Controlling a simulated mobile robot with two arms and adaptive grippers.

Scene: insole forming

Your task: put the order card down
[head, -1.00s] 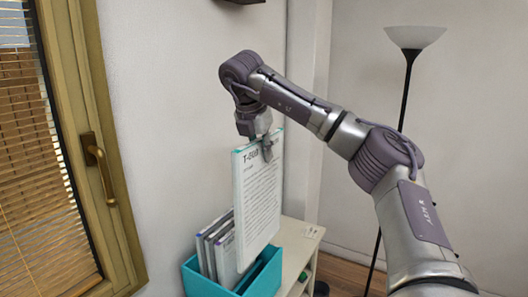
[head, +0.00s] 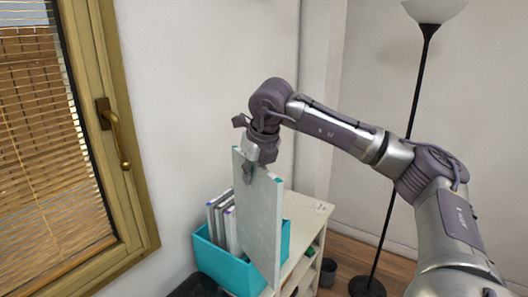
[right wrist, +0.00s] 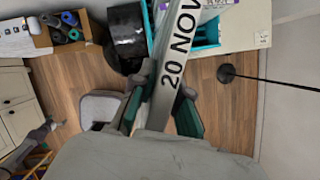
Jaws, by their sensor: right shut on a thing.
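My right gripper (head: 248,172) is shut on the top edge of the order card (head: 258,215), a tall pale board with teal corners. The card hangs almost upright and its plain face shows in the head view. Its lower part covers part of the teal bin (head: 218,264); I cannot tell whether the two touch. In the right wrist view the card (right wrist: 172,75) lies between the gripper's fingers (right wrist: 162,113), with "20 NOV" on its edge.
Several upright folders (head: 218,222) stand in the bin. The bin is on a pale shelf unit (head: 312,222), whose top is clear at the back right. A floor lamp (head: 412,110) stands to the right. A window (head: 60,130) is at the left. A cardboard box (right wrist: 65,28) holds rolls.

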